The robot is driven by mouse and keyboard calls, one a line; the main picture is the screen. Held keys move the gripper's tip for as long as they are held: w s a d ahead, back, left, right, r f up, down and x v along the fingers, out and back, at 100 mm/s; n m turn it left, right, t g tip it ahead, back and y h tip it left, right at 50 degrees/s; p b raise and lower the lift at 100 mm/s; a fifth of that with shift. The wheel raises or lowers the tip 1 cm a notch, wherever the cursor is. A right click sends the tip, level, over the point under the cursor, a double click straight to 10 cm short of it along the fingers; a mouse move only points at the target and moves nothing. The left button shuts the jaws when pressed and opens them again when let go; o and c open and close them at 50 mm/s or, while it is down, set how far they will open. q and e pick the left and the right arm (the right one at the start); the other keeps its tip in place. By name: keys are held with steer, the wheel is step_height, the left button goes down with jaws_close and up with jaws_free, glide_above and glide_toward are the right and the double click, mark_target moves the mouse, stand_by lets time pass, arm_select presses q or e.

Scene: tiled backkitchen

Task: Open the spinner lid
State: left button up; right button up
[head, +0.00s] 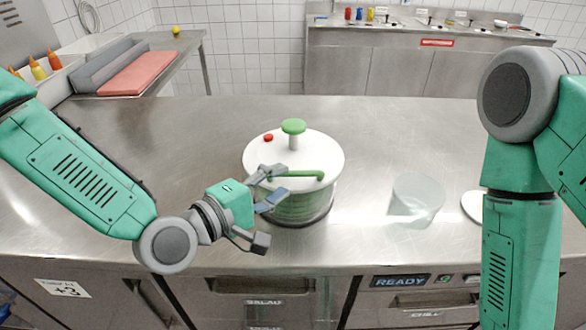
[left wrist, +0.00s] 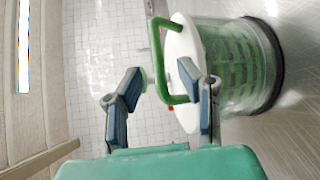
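The spinner (head: 300,207) stands on the steel counter, with a clear body and a green basket inside. Its white lid (head: 312,152) sits on top. The lid carries an upright green knob (head: 293,127), a red button (head: 268,138) and a green handle (head: 305,175) along its front. My left gripper (head: 271,186) is open at the front left of the lid, close to the handle's left end. In the left wrist view the green handle (left wrist: 158,60) reaches between the spread fingers, nearer one finger; contact cannot be told. My right gripper is not in view.
A clear glass (head: 416,197) stands right of the spinner, with a white plate (head: 473,206) partly hidden by my right arm. A red board (head: 140,74) and sauce bottles (head: 38,69) are at the far left. The counter behind the spinner is clear.

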mark_target(290, 176)
arm_select(q)
steer(key=x, duration=0.4)
steer(key=shift+d, duration=0.4)
steer(key=shift+w+a, duration=0.15)
steer(key=shift+a, duration=0.25)
steer(key=shift+c, duration=0.5)
jaws_close()
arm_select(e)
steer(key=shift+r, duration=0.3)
arm_select(q)
steer(key=shift+d, duration=0.1)
